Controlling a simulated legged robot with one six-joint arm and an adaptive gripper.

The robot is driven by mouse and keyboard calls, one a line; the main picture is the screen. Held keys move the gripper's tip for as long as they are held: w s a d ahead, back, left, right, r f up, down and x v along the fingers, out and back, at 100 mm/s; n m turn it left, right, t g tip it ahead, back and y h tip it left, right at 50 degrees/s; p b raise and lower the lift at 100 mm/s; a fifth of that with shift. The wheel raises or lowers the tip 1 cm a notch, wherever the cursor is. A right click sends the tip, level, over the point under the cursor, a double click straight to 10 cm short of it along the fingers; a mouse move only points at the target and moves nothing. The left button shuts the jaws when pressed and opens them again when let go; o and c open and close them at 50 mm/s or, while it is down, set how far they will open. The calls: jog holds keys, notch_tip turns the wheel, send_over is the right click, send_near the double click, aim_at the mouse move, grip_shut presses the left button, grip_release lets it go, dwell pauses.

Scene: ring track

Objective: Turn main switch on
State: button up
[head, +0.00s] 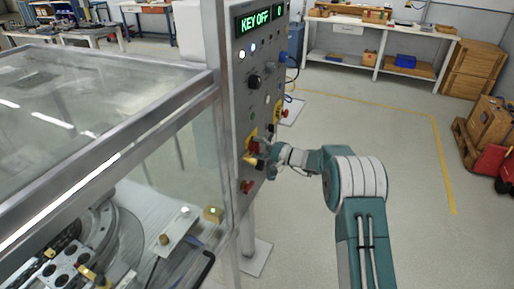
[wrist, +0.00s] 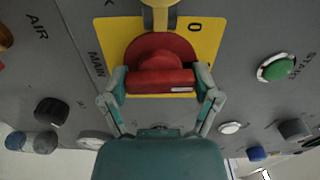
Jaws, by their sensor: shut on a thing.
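The main switch is a red rotary knob (wrist: 160,52) on a yellow plate (wrist: 205,40), with "MAIN" printed beside it and a "0" at the plate's upper right. My gripper (wrist: 160,82) has one finger on each side of the knob's red handle bar and is shut on it. The bar lies crosswise in the wrist view. In the head view my gripper (head: 262,153) is at the lower part of the control panel (head: 239,108) and partly hides the switch. The panel display (head: 258,20) reads "KEY OFF".
A green button (wrist: 276,67) and a black knob (wrist: 52,110) flank the switch. Another red knob (head: 246,186) sits below it. A glass-walled machine enclosure (head: 110,120) stands left of the panel.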

jog(key=shift+w+d+f+m, duration=0.1)
jog(key=shift+f+m, duration=0.15)
jog(key=shift+m, duration=0.25)
jog(key=o, duration=1)
jog(key=shift+c, duration=0.2)
jog(key=shift+r, duration=0.1)
jog(key=shift+d, duration=0.25)
jog(key=v, duration=1.1)
jog(key=shift+d, duration=0.3)
